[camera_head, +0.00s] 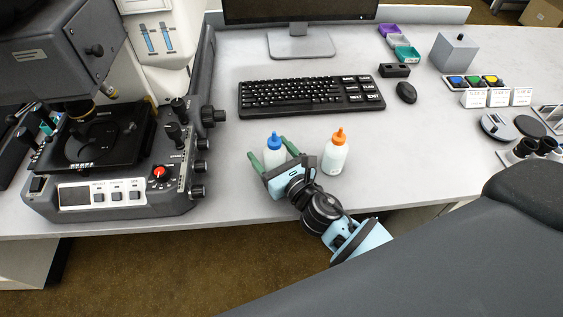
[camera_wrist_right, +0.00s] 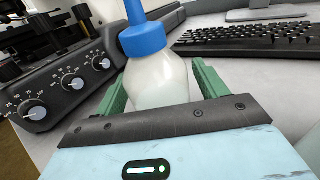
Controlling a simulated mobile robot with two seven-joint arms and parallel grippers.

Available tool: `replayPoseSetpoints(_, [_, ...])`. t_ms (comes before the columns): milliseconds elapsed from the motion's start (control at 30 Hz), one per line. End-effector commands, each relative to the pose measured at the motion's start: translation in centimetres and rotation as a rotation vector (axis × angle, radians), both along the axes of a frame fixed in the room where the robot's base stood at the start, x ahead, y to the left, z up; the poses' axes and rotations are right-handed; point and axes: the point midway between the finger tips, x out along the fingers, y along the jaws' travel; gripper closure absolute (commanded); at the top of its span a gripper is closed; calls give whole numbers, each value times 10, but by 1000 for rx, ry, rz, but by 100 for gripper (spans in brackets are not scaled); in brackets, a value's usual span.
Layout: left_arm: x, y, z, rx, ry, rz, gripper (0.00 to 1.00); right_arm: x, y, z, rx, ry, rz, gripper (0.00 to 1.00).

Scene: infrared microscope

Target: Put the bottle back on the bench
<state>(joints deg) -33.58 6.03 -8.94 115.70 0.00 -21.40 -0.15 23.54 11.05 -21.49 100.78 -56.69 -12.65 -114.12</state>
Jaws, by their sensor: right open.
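A white bottle with a blue cap (camera_head: 274,150) stands upright on the bench (camera_head: 225,190). In the right wrist view the blue-capped bottle (camera_wrist_right: 157,75) is between the two green fingers. A second white bottle with an orange cap (camera_head: 335,155) stands upright just to its right. My right gripper (camera_head: 270,152) is open, with one finger on each side of the blue-capped bottle. The lower part of that bottle is hidden behind the gripper body. My left gripper is not in view.
A microscope (camera_head: 115,150) with knobs stands at the left. A black keyboard (camera_head: 310,95) and a mouse (camera_head: 406,92) lie behind the bottles. Colored trays, buttons and small parts are at the right. The bench front is mostly clear.

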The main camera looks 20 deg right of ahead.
Motion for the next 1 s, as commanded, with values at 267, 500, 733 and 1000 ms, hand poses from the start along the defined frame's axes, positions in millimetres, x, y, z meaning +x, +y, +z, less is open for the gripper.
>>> replayPoseSetpoints(267, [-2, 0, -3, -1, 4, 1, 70, -43, -8, -1, -1, 3, 1, 28])
replayPoseSetpoints(500, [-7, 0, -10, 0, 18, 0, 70, -88, -18, -1, -1, 3, 0, 28])
replayPoseSetpoints(733, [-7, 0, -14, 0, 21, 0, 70, -112, -23, 0, 1, 1, -1, 28])
replayPoseSetpoints(1000, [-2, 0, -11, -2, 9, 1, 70, -118, -24, 2, -1, -1, 0, 28])
